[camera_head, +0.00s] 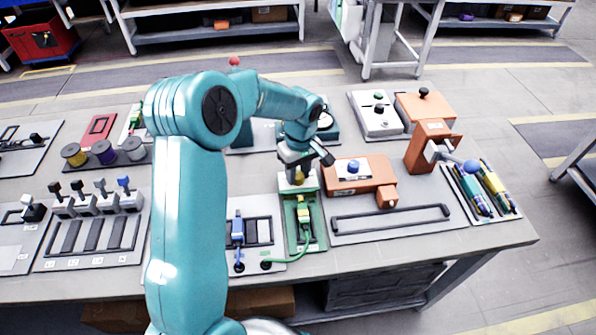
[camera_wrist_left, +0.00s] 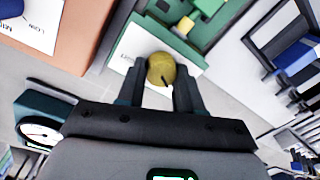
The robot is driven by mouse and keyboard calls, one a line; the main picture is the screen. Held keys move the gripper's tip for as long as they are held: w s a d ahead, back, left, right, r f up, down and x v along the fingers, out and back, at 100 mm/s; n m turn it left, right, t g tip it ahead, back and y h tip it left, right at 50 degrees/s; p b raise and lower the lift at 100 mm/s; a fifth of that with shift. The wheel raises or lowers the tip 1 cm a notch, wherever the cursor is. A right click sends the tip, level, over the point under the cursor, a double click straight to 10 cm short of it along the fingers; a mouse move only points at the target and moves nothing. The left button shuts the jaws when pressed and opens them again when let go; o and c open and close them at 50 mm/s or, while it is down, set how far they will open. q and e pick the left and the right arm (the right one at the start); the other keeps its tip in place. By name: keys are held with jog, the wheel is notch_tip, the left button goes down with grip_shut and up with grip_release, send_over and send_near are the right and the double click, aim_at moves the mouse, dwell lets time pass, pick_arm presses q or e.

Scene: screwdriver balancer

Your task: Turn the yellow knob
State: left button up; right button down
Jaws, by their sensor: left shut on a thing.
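The yellow knob (camera_head: 298,178) sits on a white-topped block at the back end of a green panel. In the left wrist view the knob (camera_wrist_left: 161,70) is round with a dark line on its face, between the two fingers. My left gripper (camera_head: 297,170) reaches down from above, and its fingers (camera_wrist_left: 160,82) are shut on the yellow knob. The gripper partly hides the knob in the head view. My right gripper is not in view.
The green panel (camera_head: 290,229) carries a yellow-green plug with a green cable. An orange box with a blue knob (camera_head: 353,166) stands close on the right. A blue connector (camera_head: 238,227) is at the left. A gauge (camera_wrist_left: 40,132) shows in the wrist view.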

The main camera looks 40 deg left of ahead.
pick_arm(q)
jog(key=m, duration=0.3)
jog(key=shift+b, duration=0.4)
jog(key=m, duration=0.3)
jog(key=shift+w+d+r+m, duration=0.1)
jog(key=shift+m, duration=0.3)
jog(key=m, duration=0.3)
jog(key=shift+m+b, duration=0.3)
jog(key=shift+b, duration=0.05)
jog(key=m, duration=0.3)
jog(key=shift+r+m+t, duration=0.1)
jog(key=shift+m+t, duration=0.2)
jog(key=m, duration=0.4)
jog(key=shift+m+p, duration=0.3)
jog(key=m+p, duration=0.1)
jog(key=m, duration=0.3)
jog(key=shift+m, duration=0.4)
